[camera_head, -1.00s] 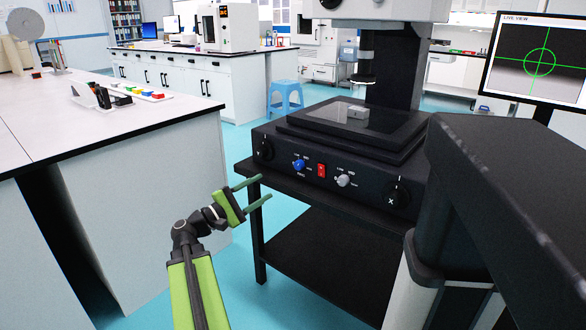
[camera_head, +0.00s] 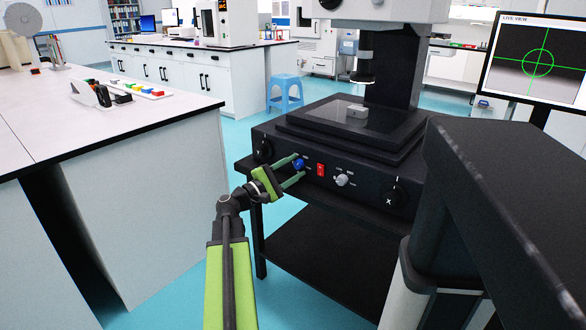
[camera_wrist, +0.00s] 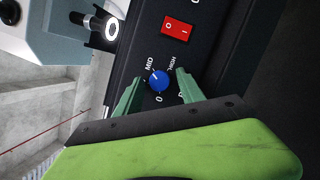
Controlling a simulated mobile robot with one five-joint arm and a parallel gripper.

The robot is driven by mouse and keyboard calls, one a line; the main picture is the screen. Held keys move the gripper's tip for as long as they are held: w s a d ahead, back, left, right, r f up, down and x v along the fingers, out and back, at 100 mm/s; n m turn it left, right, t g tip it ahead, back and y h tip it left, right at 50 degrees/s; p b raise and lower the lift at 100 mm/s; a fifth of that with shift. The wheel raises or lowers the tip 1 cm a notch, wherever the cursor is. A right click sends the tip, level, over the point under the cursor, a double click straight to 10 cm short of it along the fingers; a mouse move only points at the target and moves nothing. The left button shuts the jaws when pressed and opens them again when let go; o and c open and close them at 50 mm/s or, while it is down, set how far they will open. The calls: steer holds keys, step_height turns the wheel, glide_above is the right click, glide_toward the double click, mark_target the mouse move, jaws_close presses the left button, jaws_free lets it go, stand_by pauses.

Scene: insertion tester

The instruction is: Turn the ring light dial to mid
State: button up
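A blue dial (camera_head: 298,164) sits on the dark front panel of the microscope-like machine, left of the red switch. In the wrist view the blue dial (camera_wrist: 158,81) has printed labels around it, among them MID, HIGH and 0. A small pale mark on its face seems to lean toward MID, but it is too small to be sure. My gripper (camera_head: 299,166) is open at the panel, with one green finger on each side of the dial. In the wrist view my gripper (camera_wrist: 158,75) shows a gap between each finger and the dial.
The red rocker switch (camera_wrist: 179,30) is close to the dial. A grey knob (camera_head: 342,180) and a black X knob (camera_head: 397,195) are farther right; another black knob (camera_head: 265,150) is left. A white bench (camera_head: 130,195) stands left of my arm.

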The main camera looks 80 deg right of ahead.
jaws_close()
steer(key=shift+m+p, duration=0.3)
steer(key=shift+m, duration=0.1)
steer(key=shift+o, duration=0.9)
jaws_free()
steer(key=b+v, duration=0.3)
steer(key=v, duration=1.4)
steer(key=shift+a, duration=0.2)
steer(key=shift+w+r, duration=0.15)
steer(key=shift+w, duration=0.1)
